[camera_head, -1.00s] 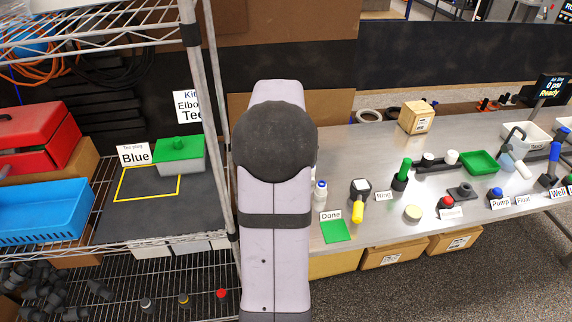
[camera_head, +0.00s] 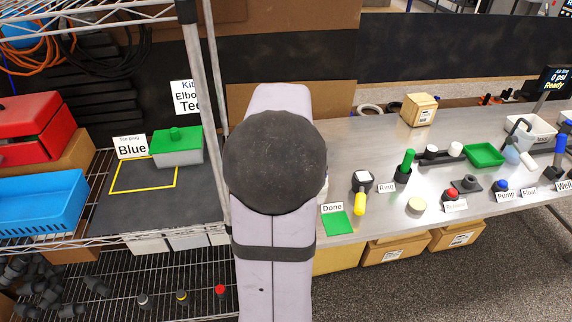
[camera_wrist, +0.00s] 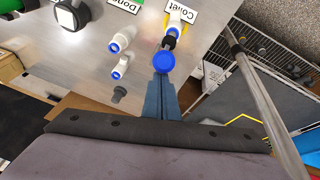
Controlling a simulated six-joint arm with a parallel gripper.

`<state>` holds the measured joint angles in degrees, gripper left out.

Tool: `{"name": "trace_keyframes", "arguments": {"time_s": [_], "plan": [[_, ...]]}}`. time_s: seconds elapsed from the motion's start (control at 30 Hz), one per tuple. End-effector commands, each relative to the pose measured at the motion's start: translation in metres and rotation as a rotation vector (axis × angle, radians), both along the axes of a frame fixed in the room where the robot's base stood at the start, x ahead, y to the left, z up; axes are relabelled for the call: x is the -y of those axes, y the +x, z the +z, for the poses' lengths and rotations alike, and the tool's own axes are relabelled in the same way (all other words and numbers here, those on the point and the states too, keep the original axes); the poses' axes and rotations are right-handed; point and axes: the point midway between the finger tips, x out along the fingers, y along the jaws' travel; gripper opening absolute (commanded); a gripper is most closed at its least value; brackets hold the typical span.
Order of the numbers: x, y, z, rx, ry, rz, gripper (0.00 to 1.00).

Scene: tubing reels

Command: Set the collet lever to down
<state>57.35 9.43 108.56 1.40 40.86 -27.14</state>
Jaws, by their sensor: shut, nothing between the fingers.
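The collet lever, with a round blue knob (camera_wrist: 164,62) and a yellow part behind it, stands beside the "Collet" label (camera_wrist: 182,11) in the wrist view. Its knob faces the camera, so I cannot tell its up or down setting. My gripper (camera_wrist: 163,76) is shut and empty, its blue-grey fingertips at the near edge of the knob. I cannot tell whether they touch it. In the head view my arm hides the lever and the gripper.
Two white fittings with blue ends (camera_wrist: 122,38) (camera_wrist: 120,68) lie left of the lever. A shelf post (camera_wrist: 265,100) rises close on the right. In the head view, the green "Done" patch (camera_head: 337,224) and a yellow-handled black device (camera_head: 362,182) are right of my arm.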

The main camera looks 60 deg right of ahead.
Motion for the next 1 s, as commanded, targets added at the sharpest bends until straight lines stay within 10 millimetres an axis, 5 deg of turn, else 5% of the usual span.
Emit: {"name": "trace_keyframes", "arguments": {"time_s": [0.4, 1.0], "plan": [[-0.032, -0.032, -0.029, 0.013, -0.014, -0.001, 0.0], [-0.03, -0.027, -0.021, 0.008, -0.01, 0.001, 0.0]]}}
